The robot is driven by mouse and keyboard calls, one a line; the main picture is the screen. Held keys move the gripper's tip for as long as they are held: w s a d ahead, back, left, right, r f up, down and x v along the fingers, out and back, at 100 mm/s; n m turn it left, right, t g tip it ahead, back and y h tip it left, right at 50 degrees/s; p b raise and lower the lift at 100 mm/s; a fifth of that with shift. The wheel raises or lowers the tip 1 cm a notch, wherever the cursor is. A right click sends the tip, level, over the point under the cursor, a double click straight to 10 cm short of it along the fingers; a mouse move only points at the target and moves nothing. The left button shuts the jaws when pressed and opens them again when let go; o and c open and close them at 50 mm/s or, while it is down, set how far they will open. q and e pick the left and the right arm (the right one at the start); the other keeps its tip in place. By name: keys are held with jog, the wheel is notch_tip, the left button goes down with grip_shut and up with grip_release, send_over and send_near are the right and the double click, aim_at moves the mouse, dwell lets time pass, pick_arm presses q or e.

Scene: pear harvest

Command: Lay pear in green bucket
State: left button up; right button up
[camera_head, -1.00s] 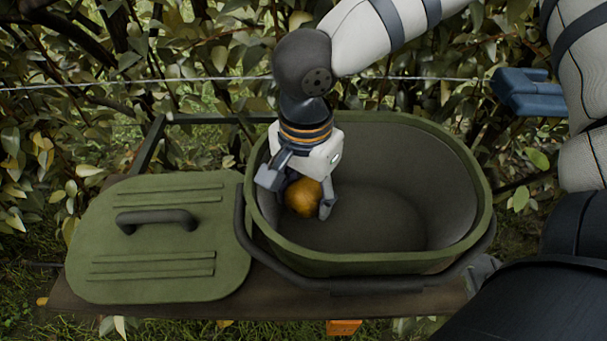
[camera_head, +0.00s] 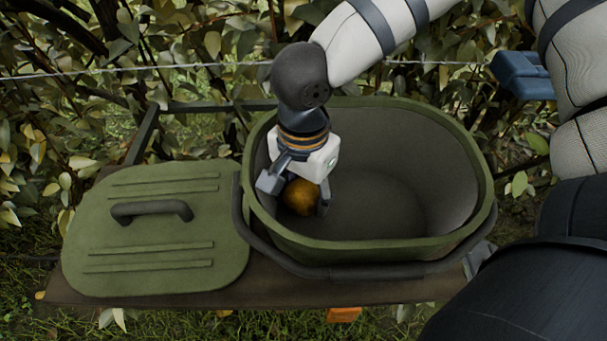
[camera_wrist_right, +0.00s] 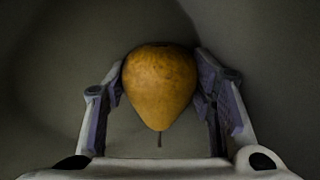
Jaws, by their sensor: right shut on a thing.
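The green bucket (camera_head: 465,235) stands open on a wooden bench, its grey inside bare apart from my gripper and the pear. My right gripper (camera_head: 298,200) reaches down inside the bucket near its left end. It is shut on a yellow-brown pear (camera_head: 302,198). In the right wrist view the pear (camera_wrist_right: 160,85) sits between both fingers of the gripper (camera_wrist_right: 160,95), its stem toward the palm. The bucket's grey interior is behind it. Whether the pear touches the bucket floor cannot be told. My left gripper is not in view.
The green lid (camera_head: 155,235) with a dark handle lies on the bench (camera_head: 190,300) left of the bucket. The bucket's dark carrying handle (camera_head: 350,272) hangs along its front. A wire (camera_head: 200,68) and leafy branches run behind. The bucket's right half is empty.

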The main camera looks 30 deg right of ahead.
jog(key=shift+f, duration=0.45)
dwell(0.3)
jog(key=o, duration=1.3)
jog(key=shift+o, duration=0.2)
